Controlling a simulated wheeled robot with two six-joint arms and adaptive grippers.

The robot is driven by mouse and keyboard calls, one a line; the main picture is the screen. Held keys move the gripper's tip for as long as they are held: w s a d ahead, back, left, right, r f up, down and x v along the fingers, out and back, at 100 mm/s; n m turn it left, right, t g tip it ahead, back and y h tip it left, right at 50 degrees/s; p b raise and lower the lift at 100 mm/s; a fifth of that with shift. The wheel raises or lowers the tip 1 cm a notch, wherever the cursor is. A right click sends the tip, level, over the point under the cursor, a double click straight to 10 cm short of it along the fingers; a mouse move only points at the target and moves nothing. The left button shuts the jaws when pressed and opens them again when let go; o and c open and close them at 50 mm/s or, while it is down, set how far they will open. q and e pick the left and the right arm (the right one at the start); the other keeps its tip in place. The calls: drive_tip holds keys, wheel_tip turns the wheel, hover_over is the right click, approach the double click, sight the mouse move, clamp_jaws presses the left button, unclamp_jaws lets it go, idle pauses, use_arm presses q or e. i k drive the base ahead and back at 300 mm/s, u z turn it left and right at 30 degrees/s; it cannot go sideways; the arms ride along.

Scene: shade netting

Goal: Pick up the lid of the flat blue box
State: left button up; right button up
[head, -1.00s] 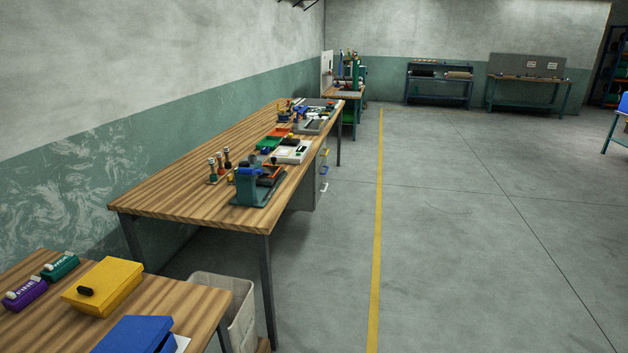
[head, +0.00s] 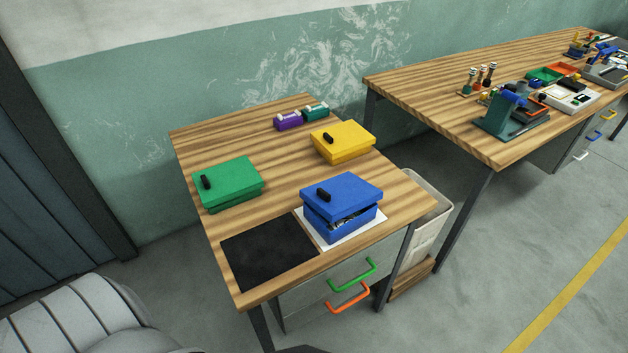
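The flat blue box (head: 338,223) stands on a white sheet near the front right of the small wooden table. Its blue lid (head: 348,192) sits on top, slightly tilted, with a gap at the front through which some contents show. A black handle (head: 323,195) is on the lid's left part. Neither of my grippers shows in the head view.
A green box (head: 228,186) and a yellow box (head: 343,142) with black handles share the small table (head: 285,150). A black mat (head: 268,250) lies left of the blue box. A larger workbench (head: 450,105) with tools stands at the right. A bin (head: 425,220) stands between them.

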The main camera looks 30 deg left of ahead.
sight(335, 198)
drive_tip(key=z, duration=1.05)
drive_tip(key=i, duration=2.55)
drive_tip(key=u, duration=3.1)
